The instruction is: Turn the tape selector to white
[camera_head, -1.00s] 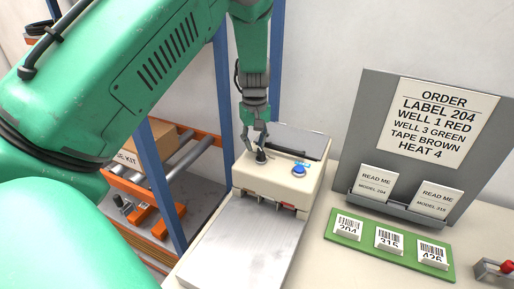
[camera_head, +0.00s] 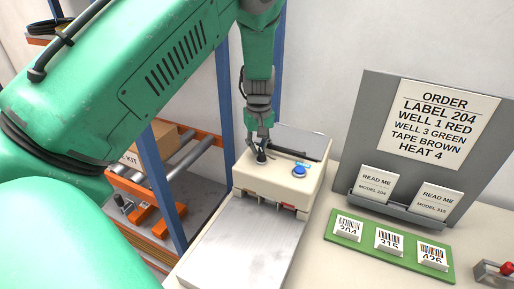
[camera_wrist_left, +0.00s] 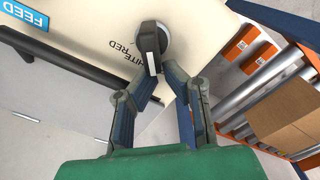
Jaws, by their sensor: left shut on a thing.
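The tape selector (camera_head: 261,157) is a dark knob on top of the cream tape machine (camera_head: 262,181). In the left wrist view, the knob (camera_wrist_left: 152,38) has a pale line on its side, and the words RED and a partly covered WHITE are printed beside it. My left gripper (camera_head: 260,146) comes down from above and is shut on the knob. Its fingers (camera_wrist_left: 160,76) also show in the left wrist view, at the near side of the knob. The knob's other labels are hidden or out of frame. My right gripper is not in view.
A blue button (camera_head: 299,170) sits right of the knob, near the blue FEED label (camera_wrist_left: 18,13). A dark bar (camera_head: 283,157) runs behind. An order board (camera_head: 365,110), a green label tray (camera_head: 345,232) and a red-knobbed control (camera_head: 507,267) are to the right.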

